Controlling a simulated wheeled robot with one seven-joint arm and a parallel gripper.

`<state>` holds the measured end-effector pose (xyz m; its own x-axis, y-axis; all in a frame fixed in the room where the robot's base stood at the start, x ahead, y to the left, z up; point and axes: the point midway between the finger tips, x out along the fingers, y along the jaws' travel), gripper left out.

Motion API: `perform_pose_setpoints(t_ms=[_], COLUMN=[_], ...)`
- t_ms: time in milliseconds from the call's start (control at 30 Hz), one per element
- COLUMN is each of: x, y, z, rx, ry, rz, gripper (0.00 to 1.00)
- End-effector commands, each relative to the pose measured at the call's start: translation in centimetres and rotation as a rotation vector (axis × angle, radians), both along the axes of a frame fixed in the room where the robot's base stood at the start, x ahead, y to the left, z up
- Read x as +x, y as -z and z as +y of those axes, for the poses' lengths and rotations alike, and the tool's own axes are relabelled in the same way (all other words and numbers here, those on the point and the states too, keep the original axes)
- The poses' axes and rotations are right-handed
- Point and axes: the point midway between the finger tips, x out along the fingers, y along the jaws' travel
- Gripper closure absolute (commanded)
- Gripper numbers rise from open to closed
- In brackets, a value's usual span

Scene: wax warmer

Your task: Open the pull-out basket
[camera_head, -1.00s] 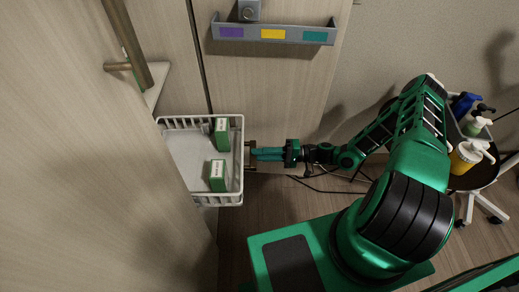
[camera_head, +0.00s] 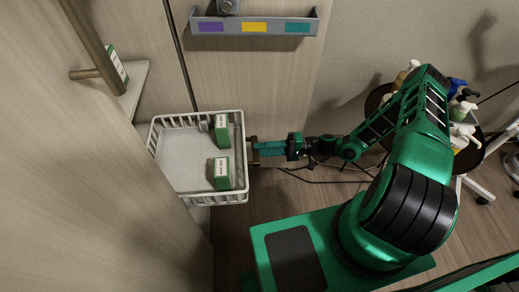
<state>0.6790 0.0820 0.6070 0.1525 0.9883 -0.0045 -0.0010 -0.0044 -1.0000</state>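The pull-out basket (camera_head: 185,202) is a white slatted basket, drawn well out of the cabinet at the left. Two green-and-white boxes stand in it, one at the back (camera_head: 222,131) and one at the front right (camera_head: 221,174). A bronze handle (camera_head: 253,163) sits on the basket's right side. My gripper (camera_head: 257,148) is at this handle, its teal fingers reaching left to the handle bar. The fingers look close together around the bar, but the grip itself is too small to see clearly.
A wooden door with a long bronze handle (camera_head: 95,42) stands at the left. A shelf with another box (camera_head: 117,69) shows behind it. A grey rack with coloured labels (camera_head: 253,27) hangs above. A round cart with bottles (camera_head: 466,155) stands at the right. Open floor lies below the basket.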

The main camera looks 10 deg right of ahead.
Motion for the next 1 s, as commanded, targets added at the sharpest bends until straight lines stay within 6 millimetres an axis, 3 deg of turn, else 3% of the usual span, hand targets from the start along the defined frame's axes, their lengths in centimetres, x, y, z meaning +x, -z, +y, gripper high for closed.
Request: perform_pose_setpoints(t_ms=[433, 667, 867, 1000], x=[-0.1, 0.2, -2.1, -3.7], y=[-0.5, -3.8, -6.6, -8.3], z=[0.1, 0.0, 3.0, 5.1], rx=[0.002, 0.002, 0.014, 0.019], ry=[-0.005, -0.004, -0.01, -0.014], rz=[-0.001, -0.002, 0.0, -0.001], gripper=[0.59, 0.59, 0.2, 0.18])
